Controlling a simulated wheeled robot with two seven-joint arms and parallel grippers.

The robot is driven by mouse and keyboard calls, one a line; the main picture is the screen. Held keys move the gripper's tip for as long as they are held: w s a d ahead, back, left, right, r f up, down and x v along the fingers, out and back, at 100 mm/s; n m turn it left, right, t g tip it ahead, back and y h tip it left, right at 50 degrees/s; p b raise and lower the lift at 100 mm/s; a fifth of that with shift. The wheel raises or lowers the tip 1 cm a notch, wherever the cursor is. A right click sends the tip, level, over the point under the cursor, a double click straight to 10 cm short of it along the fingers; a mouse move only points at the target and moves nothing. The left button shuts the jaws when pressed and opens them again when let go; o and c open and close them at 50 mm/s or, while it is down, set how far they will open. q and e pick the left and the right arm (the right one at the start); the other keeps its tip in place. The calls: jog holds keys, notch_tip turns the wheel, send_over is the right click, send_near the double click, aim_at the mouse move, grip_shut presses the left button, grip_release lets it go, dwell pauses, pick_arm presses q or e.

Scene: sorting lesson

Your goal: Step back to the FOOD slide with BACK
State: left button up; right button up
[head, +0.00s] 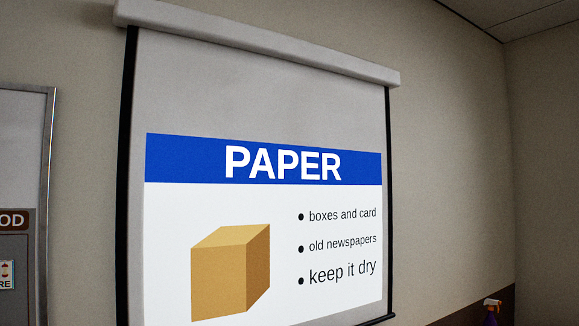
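The projection screen (260,90) hangs on the wall in the head view. It shows a slide headed PAPER (283,163) on a blue band. Below the band are a picture of a brown box (225,275) and three lines of text: "boxes and card", "old newspapers" and "keep it dry". The slide's lower edge is partly cut off by the frame. No FOOD slide is on the screen. No BACK button or remote is in view. Neither of my grippers is in view.
At the left edge is part of a grey-framed board (48,150). The wall (450,160) between is bare.

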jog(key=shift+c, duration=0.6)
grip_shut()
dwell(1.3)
